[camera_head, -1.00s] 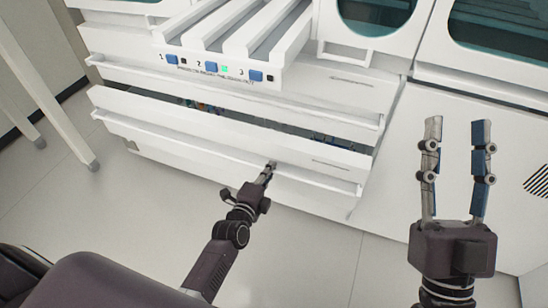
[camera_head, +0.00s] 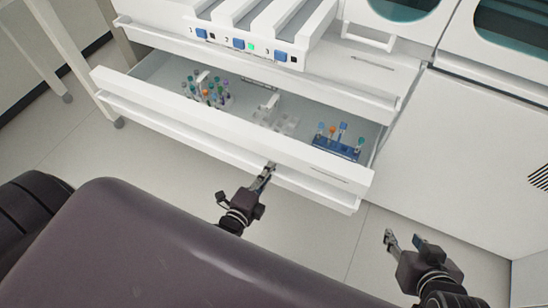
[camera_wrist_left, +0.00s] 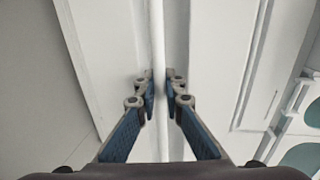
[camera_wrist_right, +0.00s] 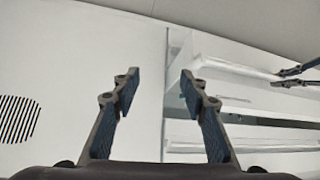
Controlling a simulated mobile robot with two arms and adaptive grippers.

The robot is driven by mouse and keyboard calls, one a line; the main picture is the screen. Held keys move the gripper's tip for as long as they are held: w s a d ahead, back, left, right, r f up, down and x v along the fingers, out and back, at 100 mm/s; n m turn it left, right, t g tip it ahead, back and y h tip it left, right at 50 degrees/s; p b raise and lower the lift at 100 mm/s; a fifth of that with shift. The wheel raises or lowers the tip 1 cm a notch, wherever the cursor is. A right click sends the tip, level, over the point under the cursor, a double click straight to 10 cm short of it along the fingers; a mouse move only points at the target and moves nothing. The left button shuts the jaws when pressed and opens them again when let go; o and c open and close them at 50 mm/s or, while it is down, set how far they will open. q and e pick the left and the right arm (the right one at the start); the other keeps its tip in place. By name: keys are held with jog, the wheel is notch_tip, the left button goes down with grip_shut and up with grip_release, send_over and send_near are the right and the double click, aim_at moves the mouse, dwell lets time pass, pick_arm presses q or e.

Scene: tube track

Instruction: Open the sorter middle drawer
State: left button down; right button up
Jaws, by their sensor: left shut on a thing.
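The white middle drawer (camera_head: 215,118) of the sorter stands pulled out in the head view, its inside showing. My left gripper (camera_head: 268,168) is at the drawer's front, shut on the long handle lip. In the left wrist view the fingers (camera_wrist_left: 160,88) close on a thin white edge, the handle (camera_wrist_left: 157,40). My right gripper (camera_head: 408,238) is at the lower right, clear of the drawer. In the right wrist view its fingers (camera_wrist_right: 160,85) are apart with nothing between them.
Inside the drawer are a rack of capped tubes (camera_head: 208,92), a pale rack (camera_head: 275,118) and a blue tube rack (camera_head: 338,146). White table legs (camera_head: 75,60) stand at the left.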

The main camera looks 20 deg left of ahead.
jog(key=s+d+f+g+h+p, duration=0.1)
jog(key=s+d+g+p, duration=0.1)
jog(key=s, duration=0.3)
jog(key=s+d+f+g+p, duration=0.1)
jog(key=s+g, duration=0.2)
jog(key=s, duration=0.2)
pick_arm(q)
jog(key=s+p, duration=0.1)
jog(key=s, duration=1.6)
jog(key=shift+s+a+p, duration=0.25)
jog(key=shift+p, duration=0.05)
pick_arm(e)
jog(key=shift+x, duration=2.2)
jog(key=shift+w, duration=0.15)
pick_arm(q)
jog(key=c, duration=2.3)
grip_release()
